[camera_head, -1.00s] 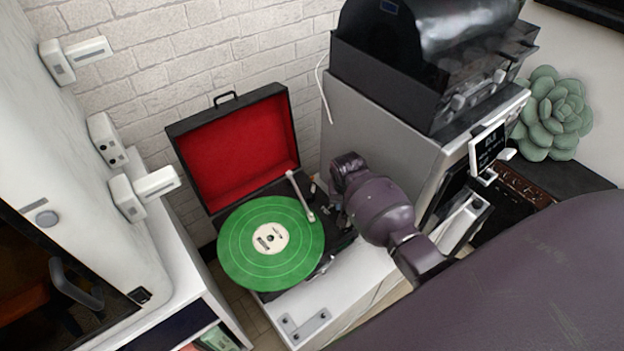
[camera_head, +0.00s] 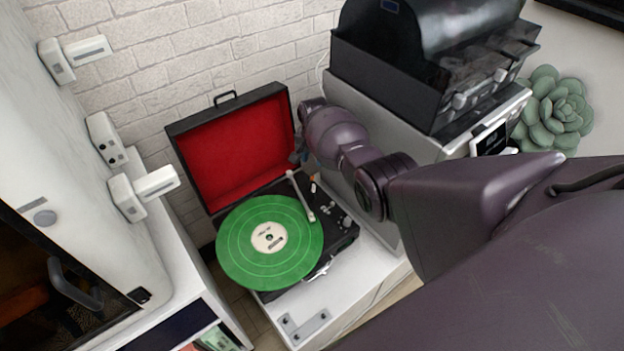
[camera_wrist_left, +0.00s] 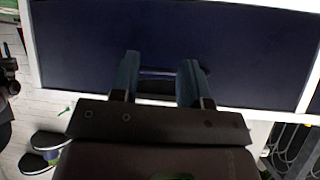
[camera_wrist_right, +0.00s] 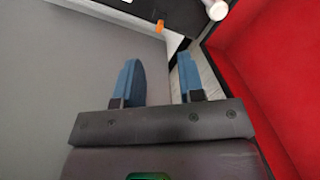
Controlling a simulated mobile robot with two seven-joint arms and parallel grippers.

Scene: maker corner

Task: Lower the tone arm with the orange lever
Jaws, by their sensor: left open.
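The record player (camera_head: 352,232) stands open with a green record (camera_head: 240,240) on it. Its pale tone arm (camera_head: 299,194) lies along the right of the record; I cannot tell if the needle touches. The small orange lever (camera_head: 313,187) is beside the tone arm's rear end, and it also shows near the top of the right wrist view (camera_wrist_right: 160,26). My right gripper (camera_wrist_right: 160,78) is open and empty, short of the lever, beside the lid's red lining (camera_wrist_right: 275,75). In the head view its fingers are mostly hidden by my arm. My left gripper (camera_wrist_left: 160,68) is open and empty before a dark panel.
The raised lid (camera_head: 236,150) stands close to the right gripper. A grey cabinet (camera_head: 410,150) with a black machine (camera_head: 430,80) on it is on the right. The white stand top (camera_head: 345,290) is bare in front, apart from a small grey plate (camera_head: 305,325).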

